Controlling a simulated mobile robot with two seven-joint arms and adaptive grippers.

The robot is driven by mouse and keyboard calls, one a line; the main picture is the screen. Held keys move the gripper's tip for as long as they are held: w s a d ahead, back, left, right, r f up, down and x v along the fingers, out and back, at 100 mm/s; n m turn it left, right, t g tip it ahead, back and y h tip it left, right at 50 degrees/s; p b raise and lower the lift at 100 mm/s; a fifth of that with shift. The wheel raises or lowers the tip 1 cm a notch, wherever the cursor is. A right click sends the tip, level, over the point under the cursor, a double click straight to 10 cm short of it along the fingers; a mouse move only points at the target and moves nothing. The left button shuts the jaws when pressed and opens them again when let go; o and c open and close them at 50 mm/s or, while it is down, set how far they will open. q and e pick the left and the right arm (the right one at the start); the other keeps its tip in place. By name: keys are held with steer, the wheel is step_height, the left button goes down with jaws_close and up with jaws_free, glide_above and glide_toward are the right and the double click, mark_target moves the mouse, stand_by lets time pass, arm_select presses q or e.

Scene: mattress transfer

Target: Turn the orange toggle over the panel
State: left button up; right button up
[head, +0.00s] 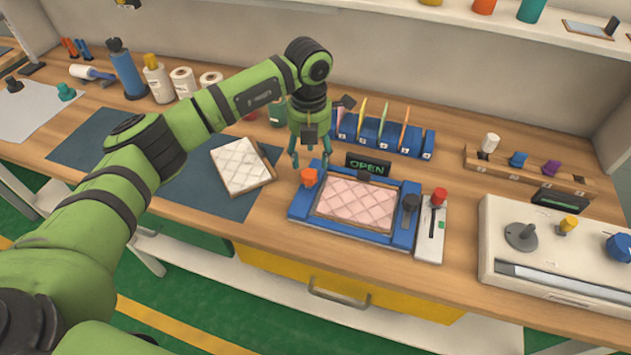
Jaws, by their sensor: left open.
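The orange toggle (309,177) stands at the back left corner of a blue frame on the bench. The panel, a pinkish quilted pad (355,203), lies flat inside the blue frame (298,208). A small display (368,167) reading OPEN stands at the frame's back edge. My left gripper (309,163) points down just above and behind the orange toggle, with its fingers apart and nothing between them. I cannot tell whether a fingertip touches the toggle. My right gripper is not in view.
A white quilted pad (241,165) lies on a dark mat left of the frame. A slider box with a red knob (432,225) stands close on the right. A blue divider rack (380,135) is behind. A white machine (550,250) fills the right end.

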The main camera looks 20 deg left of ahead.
mark_target(309, 174)
arm_select(q)
steer(key=f, duration=0.2)
steer(key=f+p, duration=0.1)
steer(key=f, duration=0.1)
steer(key=f+p, duration=0.1)
steer(key=f, duration=0.1)
steer(key=shift+w+a, duration=0.35)
steer(key=shift+a, duration=0.05)
steer(key=shift+s+d+f+p, duration=0.15)
steer(key=shift+f+p, duration=0.15)
steer(key=shift+f, duration=0.35)
jaws_close()
